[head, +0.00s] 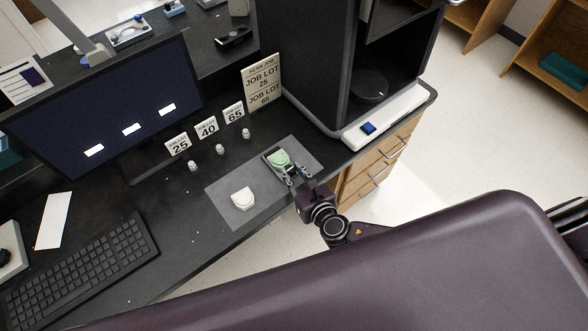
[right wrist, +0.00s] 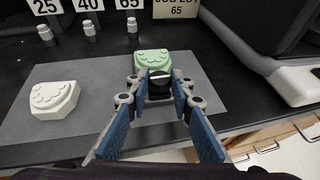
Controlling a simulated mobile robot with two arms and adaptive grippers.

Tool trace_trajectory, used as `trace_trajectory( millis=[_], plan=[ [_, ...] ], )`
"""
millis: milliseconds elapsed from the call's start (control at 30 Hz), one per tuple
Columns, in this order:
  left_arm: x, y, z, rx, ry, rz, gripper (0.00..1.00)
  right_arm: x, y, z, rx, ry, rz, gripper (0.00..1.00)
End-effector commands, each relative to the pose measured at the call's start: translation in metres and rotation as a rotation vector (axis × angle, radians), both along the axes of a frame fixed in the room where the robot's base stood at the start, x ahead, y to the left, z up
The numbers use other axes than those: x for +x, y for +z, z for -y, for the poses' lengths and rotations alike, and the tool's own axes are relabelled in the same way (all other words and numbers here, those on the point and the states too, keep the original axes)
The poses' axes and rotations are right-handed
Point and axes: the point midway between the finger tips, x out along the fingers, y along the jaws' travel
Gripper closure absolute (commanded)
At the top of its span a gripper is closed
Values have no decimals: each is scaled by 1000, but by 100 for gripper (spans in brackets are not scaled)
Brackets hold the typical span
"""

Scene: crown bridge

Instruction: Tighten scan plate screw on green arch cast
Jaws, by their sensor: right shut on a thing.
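In the right wrist view the green cast (right wrist: 165,61) is just beyond my fingertips. A black screw knob (right wrist: 160,80) with a light mark on top stands at the cast's near side. My right gripper (head: 290,178) reaches in from the lower right. In the right wrist view my right gripper (right wrist: 160,88) has its two fingers on either side of the knob, shut on it. The screw's lower part is hidden. My left gripper is out of view.
A white arch cast (head: 243,199) lies on the grey mat (head: 226,190), left of the green one. Small white pieces stand before the job cards (head: 206,129). A monitor (head: 105,105), a keyboard (head: 85,262) and a dark scanner cabinet (head: 318,75) flank the mat.

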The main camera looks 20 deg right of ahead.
Motion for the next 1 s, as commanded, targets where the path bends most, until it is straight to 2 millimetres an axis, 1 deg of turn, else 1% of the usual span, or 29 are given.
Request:
trace_trajectory(
  millis=[33,133,500,700,1000],
  plan=[
    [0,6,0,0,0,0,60,-1,2,-4,5,-39,-4,100],
    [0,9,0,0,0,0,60,-1,2,-6,5,-122,-3,100],
    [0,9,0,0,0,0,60,0,0,-10,2,-396,-2,100],
    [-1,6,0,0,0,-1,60,1,0,-11,0,-490,0,100],
    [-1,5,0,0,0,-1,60,2,1,-11,0,-543,2,100]
  ],
)
